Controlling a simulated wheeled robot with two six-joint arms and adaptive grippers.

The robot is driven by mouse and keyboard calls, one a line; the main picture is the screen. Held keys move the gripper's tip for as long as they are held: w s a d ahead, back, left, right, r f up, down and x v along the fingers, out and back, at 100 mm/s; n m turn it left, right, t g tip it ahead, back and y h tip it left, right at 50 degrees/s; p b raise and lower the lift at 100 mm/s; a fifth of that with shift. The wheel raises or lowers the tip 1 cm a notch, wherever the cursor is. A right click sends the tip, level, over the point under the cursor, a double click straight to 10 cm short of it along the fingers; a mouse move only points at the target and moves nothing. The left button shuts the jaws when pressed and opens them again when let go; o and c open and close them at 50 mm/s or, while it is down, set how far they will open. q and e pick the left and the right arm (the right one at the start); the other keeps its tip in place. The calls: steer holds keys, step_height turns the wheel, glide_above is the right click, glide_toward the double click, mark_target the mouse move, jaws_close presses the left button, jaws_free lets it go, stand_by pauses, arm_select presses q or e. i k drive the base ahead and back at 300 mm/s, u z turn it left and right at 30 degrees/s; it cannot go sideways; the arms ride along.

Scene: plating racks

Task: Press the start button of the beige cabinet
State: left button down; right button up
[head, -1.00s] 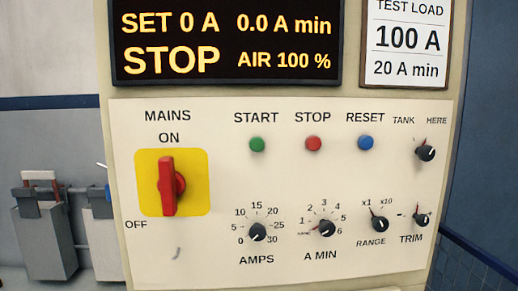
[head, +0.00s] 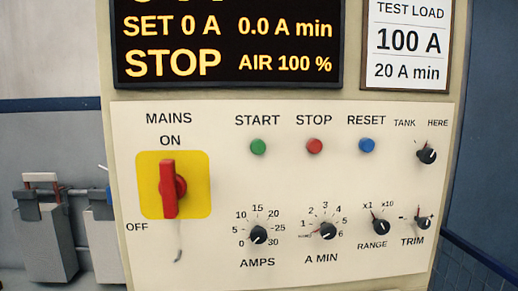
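The beige cabinet (head: 350,283) fills the middle of the head view, with a pale control panel facing me. The green start button (head: 258,147) sits under the word START. The red stop button (head: 314,146) and the blue reset button (head: 367,145) are to its right in the same row. The dark display (head: 230,45) above reads SET 0 A, 0.0 A min, STOP and AIR 100 %. The red mains switch (head: 169,188) on a yellow plate stands upright, pointing to ON. Neither gripper is in view.
The AMPS knob (head: 258,235), A MIN knob (head: 327,231), range knob (head: 381,226), trim knob (head: 423,222) and tank knob (head: 427,154) are on the panel. A TEST LOAD 100 A, 20 A min card (head: 408,42) hangs above. Grey containers (head: 47,240) stand at left.

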mark_target(257, 147)
steer(key=k, duration=1.2)
steer(key=z, duration=0.65)
steer(key=i, duration=0.75)
steer(key=z, duration=0.3)
